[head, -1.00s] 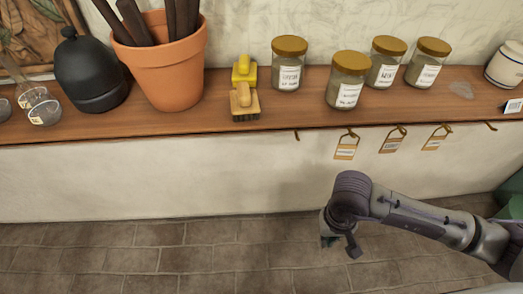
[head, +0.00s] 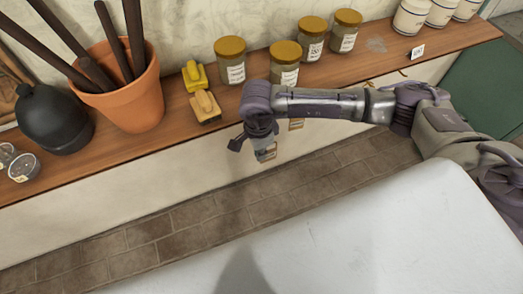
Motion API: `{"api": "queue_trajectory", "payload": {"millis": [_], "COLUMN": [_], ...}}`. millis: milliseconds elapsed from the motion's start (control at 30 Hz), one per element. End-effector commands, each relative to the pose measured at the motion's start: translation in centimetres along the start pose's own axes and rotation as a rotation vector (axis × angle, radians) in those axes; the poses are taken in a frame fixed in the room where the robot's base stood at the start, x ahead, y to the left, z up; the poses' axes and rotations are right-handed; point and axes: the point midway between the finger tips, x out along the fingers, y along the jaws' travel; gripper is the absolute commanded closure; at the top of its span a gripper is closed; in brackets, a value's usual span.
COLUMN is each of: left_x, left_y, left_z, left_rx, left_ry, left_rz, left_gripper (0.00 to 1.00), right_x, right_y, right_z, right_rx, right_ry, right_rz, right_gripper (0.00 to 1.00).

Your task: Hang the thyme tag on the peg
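My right gripper (head: 254,148) hangs below the shelf edge, in front of the pale wall. A small tan tag with a white label (head: 266,153) shows right at its fingers. I cannot tell whether the fingers hold it or only overlap it, and the finger gap is unclear. Another tag (head: 296,124) shows just below my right forearm. My arm hides part of the row of tags and pegs. The tag writing is too small to read, so I cannot tell which is thyme. My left gripper is not in view.
The wooden shelf (head: 165,139) carries a dark bottle (head: 50,120), a terracotta pot (head: 128,100), two brushes, several gold-lidded jars and white pots. A white surface (head: 350,235) fills the lower right. The brick floor strip (head: 185,215) is clear.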

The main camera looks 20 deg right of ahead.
Motion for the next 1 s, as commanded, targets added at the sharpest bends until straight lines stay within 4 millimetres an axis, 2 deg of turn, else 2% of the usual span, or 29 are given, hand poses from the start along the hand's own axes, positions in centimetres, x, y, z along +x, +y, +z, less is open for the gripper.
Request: {"api": "queue_trajectory", "payload": {"millis": [200, 667, 1000], "left_x": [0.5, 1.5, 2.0], "left_y": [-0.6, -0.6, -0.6], "left_z": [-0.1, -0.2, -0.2], "left_rx": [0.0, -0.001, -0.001], "left_ry": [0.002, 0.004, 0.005], "left_rz": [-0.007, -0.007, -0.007], "left_gripper": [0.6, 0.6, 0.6], "right_x": [0.2, 0.5, 0.6], "right_y": [-1.4, -4.1, -4.4], "right_z": [0.1, 0.0, 0.0], "right_rx": [-0.001, -0.002, -0.003], "right_ry": [-0.001, 0.0, 0.0], "right_rz": [-0.001, -0.001, -0.001], "right_gripper": [1.0, 1.0, 1.0]}}
